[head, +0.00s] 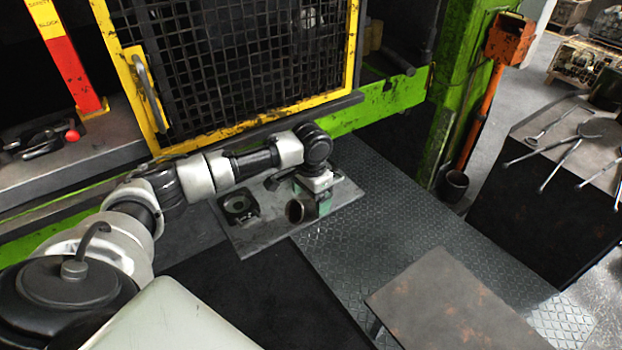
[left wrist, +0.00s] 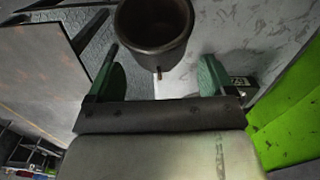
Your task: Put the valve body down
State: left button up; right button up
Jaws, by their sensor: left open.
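The valve body (head: 296,211) is a dark, hollow round part on a grey plate (head: 262,240) in front of the press. Its open mouth shows in the head view, and my gripper partly covers it. My left gripper (head: 314,198) is right at it, reaching in from above. In the left wrist view the valve body (left wrist: 155,40) shows as a dark cup-like cylinder with a small pin. There the green fingers of my left gripper (left wrist: 160,75) stand wide apart, with clear space between each finger and the body. My right gripper is in neither view.
A dark block with a round hole (head: 239,205) sits on the plate to the left. Behind stands the press's yellow-framed mesh guard (head: 240,60). A rusty-topped table (head: 450,305) is at the lower right, and a bench with tongs (head: 575,150) is at the far right.

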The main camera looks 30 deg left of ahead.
pick_arm(q)
jog(key=shift+f, duration=0.7)
jog(key=shift+c, duration=0.3)
jog(key=c, duration=1)
